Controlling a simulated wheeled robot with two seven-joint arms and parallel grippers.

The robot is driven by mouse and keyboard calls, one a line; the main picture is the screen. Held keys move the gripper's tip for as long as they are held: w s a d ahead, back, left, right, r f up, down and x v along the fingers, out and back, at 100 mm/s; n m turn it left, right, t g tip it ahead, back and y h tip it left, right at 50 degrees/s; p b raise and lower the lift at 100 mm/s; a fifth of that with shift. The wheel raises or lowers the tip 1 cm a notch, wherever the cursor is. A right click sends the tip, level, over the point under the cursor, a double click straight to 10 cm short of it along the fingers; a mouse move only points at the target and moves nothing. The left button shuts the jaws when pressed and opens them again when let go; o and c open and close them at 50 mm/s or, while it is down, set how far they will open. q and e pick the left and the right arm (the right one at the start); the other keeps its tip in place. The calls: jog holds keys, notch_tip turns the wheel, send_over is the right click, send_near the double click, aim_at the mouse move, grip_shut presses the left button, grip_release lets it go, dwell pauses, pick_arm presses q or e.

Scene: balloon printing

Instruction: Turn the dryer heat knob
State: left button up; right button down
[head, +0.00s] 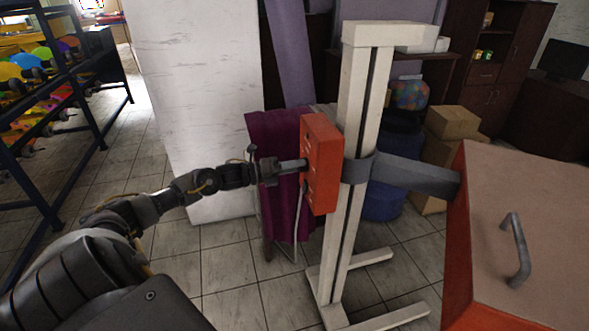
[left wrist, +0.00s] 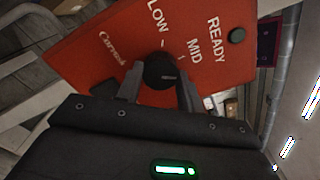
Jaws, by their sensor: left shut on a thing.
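The orange control box (head: 320,168) is fixed to a pale upright post (head: 361,110). In the left wrist view its tilted red-orange face (left wrist: 108,46) shows the words LOW, MID and READY. The black round heat knob (left wrist: 159,70) sits on this face below LOW and MID. My left gripper (head: 301,164) reaches the box's left side. In the left wrist view its two fingers (left wrist: 160,90) are on either side of the knob and shut on it. I cannot tell the exact setting the knob points at. My right gripper is not in view.
A grey arm (head: 415,178) joins the post to a large orange machine with a handle (head: 516,250) at right. A white panel (head: 196,90) stands behind my left arm. A rack of colourful balloons (head: 40,75) is at far left. Cardboard boxes (head: 452,122) sit behind the post.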

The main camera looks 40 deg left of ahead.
pick_arm(q)
jog(key=shift+r+n+p, duration=0.1)
jog(key=shift+n+p, duration=2.3)
jog(key=shift+n, duration=6.5)
jog(key=o, duration=1)
